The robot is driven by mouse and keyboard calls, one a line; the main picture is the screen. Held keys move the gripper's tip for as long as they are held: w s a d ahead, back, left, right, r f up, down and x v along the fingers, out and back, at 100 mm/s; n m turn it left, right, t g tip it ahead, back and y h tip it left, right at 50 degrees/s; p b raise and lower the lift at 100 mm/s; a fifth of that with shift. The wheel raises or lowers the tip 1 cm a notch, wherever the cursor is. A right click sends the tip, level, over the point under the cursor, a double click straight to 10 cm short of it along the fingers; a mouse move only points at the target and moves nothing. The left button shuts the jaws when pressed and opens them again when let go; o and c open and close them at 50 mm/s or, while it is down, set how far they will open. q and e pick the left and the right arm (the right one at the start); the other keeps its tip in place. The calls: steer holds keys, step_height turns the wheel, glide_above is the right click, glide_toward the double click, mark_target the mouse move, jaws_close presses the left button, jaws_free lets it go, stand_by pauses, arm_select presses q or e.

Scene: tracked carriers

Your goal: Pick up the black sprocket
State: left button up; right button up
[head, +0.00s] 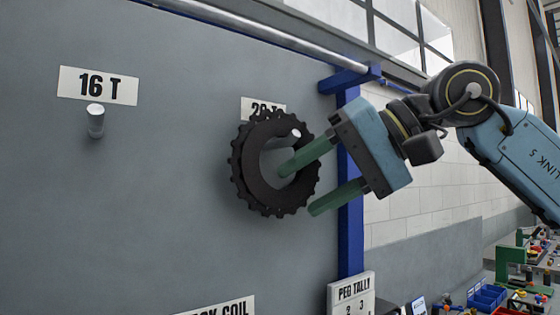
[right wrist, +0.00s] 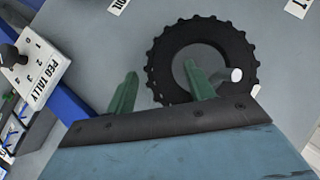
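The black sprocket (head: 250,178) is a toothed ring hanging on a light peg (head: 295,133) on the grey panel, under a partly covered label. My right gripper (head: 298,192) is open at the sprocket's lower right. In the head view, its upper finger overlaps the central hole and its lower finger is outside the teeth. The right wrist view shows the sprocket (right wrist: 240,58) with its rim between the two green fingers, and gaps beside the rim. I cannot tell how deep the fingers reach. My left gripper is not in view.
An empty peg (head: 95,120) stands under the 16 T label (head: 98,86) on the grey panel (head: 140,210). A blue post (head: 350,235) edges the panel near my right gripper. A peg tally card (head: 350,294) is below. Cluttered benches show at lower right.

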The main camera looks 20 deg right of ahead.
steer(key=c, duration=0.9)
steer(key=shift+r, duration=0.1)
steer(key=shift+c, duration=0.6)
steer(key=shift+r, duration=0.1)
